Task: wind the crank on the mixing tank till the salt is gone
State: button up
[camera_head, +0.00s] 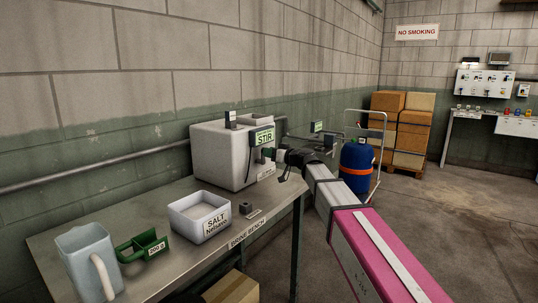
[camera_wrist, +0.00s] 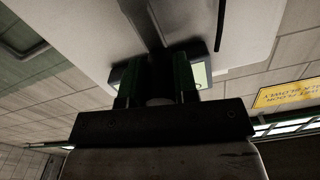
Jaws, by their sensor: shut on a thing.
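The mixing tank (camera_head: 215,150) is a pale box at the far end of the bench, with a green display (camera_head: 264,136) reading STIR on its front. My gripper (camera_head: 268,154) is at the tank's right face, shut on the crank, which is mostly hidden behind the fingers. In the wrist view my gripper (camera_wrist: 160,88) has its two dark fingers close around a small pale piece, and a grey bar (camera_wrist: 147,25), likely the crank arm, runs along the tank's pale face (camera_wrist: 85,30). The inside of the tank is not visible, so the salt in it cannot be seen.
A white salt tub (camera_head: 203,229), a green scoop (camera_head: 140,247) and a pale jug (camera_head: 85,262) stand on the brine bench (camera_head: 185,268). A small dark block (camera_head: 245,208) lies near its edge. A blue drum (camera_head: 356,168) on a trolley stands behind my arm. Floor at right is open.

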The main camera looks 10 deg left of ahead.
jog(key=w+f+m, duration=0.1)
jog(key=f+m, duration=0.1)
jog(key=m, duration=0.4)
jog(key=w+d+f+m, duration=0.1)
jog(key=w+f+m, duration=0.1)
jog(key=m, duration=0.5)
jog(key=w+d+f+m, duration=0.1)
jog(key=w+f+m, duration=0.1)
jog(key=m, duration=0.5)
jog(key=shift+f, duration=0.2)
jog(key=m, duration=0.1)
jog(key=f+m, duration=0.1)
jog(key=m, duration=0.1)
jog(key=shift+s+f+m, duration=0.25)
jog(key=shift+f+m, duration=0.05)
jog(key=m, duration=0.1)
jog(key=f+m, duration=0.1)
jog(key=m, duration=0.1)
jog(key=s+m, duration=0.1)
jog(key=shift+s+a+f, duration=0.1)
jog(key=shift+a+f, duration=0.2)
jog(key=shift+s+a+f+m, duration=0.2)
jog(key=shift+s+m, duration=0.1)
jog(key=shift+m, duration=0.65)
jog(key=shift+s+a+f+m, duration=0.1)
jog(key=shift+s+f+m, duration=0.15)
jog(key=shift+m, duration=0.7)
